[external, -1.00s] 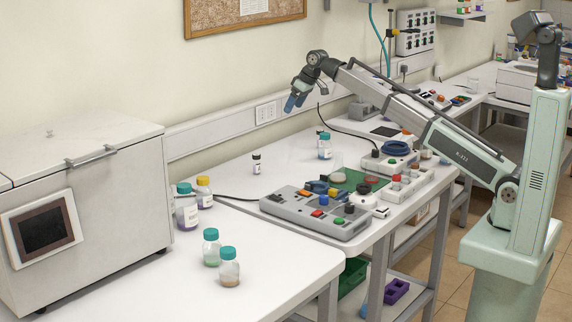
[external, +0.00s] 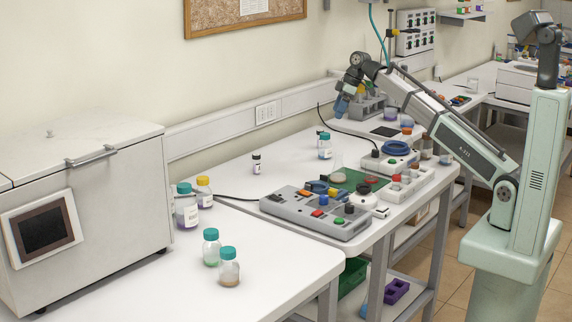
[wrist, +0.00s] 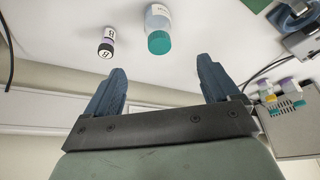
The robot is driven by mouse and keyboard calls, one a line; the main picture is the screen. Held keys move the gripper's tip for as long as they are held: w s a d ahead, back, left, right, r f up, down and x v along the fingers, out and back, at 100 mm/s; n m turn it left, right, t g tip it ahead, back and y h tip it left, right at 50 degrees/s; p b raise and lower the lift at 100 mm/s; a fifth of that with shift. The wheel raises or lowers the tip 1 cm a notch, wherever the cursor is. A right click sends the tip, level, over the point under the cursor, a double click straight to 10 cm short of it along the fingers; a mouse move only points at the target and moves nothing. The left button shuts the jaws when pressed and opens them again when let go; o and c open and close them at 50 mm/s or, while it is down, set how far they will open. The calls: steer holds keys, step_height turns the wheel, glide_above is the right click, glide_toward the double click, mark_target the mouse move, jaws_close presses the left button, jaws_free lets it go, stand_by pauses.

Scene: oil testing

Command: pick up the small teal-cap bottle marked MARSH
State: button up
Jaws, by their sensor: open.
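Several teal-cap bottles are in the external view, and no label can be read as MARSH. One teal-cap bottle (external: 325,147) stands at the back of the middle bench. Two small ones, a greenish bottle (external: 211,248) and a brownish bottle (external: 229,268), stand on the near bench. A larger one with purple contents (external: 186,208) is beside the white box. My gripper (external: 340,107) is open and empty above the back of the middle bench.
A black-cap vial (wrist: 107,43) is left of the bottle in the wrist view. A grey control box (external: 318,212), a green board (external: 352,181) and a blue-ringed device (external: 396,150) crowd the middle bench. A yellow-cap bottle (external: 204,192) stands by the white box (external: 85,200).

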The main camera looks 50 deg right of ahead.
mark_target(323, 137)
steer(key=shift+n, duration=0.3)
steer(key=x, duration=1.3)
steer(key=shift+w+f, duration=0.15)
steer(key=shift+f, duration=0.25)
steer(key=c, duration=1.3)
